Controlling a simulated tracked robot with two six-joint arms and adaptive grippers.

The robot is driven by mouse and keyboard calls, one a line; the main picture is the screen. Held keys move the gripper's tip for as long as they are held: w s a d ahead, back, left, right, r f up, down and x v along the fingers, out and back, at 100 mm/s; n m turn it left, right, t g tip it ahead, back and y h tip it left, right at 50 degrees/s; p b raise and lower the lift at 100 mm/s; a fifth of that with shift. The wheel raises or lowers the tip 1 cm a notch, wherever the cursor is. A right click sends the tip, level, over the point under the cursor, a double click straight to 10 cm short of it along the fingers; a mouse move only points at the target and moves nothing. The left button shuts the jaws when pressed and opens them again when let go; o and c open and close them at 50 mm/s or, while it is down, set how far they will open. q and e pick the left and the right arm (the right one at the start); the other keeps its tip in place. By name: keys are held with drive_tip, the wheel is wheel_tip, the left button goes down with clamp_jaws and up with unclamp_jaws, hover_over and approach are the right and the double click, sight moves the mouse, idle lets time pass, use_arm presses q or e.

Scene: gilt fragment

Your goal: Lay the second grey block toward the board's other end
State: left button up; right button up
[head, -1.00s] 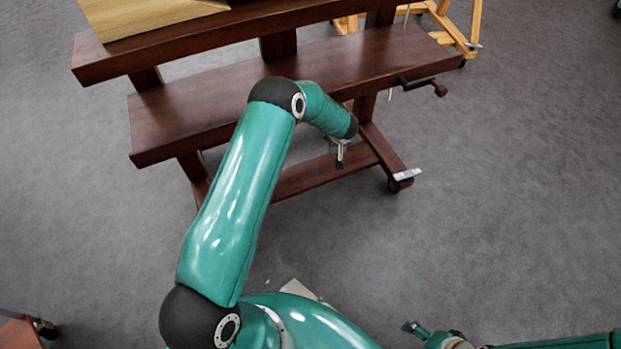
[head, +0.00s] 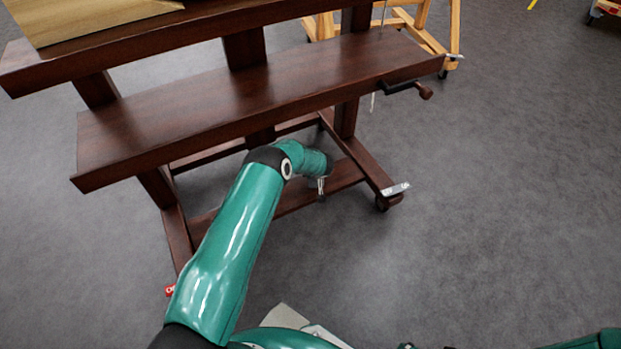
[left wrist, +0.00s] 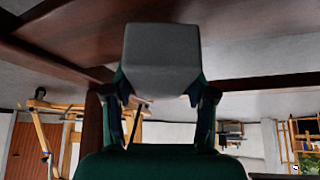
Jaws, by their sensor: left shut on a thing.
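My left gripper (head: 320,193) is low, in front of the dark wooden easel and below its wide shelf. In the left wrist view the same gripper (left wrist: 162,105) is shut on a grey block (left wrist: 162,58), with a finger on each side of it. The block is hardly visible in the head view. A pale wooden board (head: 90,18) shows only in part at the top left, above the upper dark beam. No other grey block is in view. Of my right arm only small pieces show at the bottom edge, and its jaws cannot be made out.
The dark easel's wide shelf (head: 250,95) is bare. A crank handle (head: 405,88) sticks out at its right end. The easel's foot has a castor (head: 388,200). A light wooden easel (head: 425,35) stands behind. The grey floor to the right is clear.

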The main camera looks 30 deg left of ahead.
use_arm(q)
drive_tip(key=shift+f+b, duration=0.45)
drive_tip(key=shift+f, duration=1)
drive_tip(key=shift+f, duration=0.1)
drive_tip(key=o, duration=0.9)
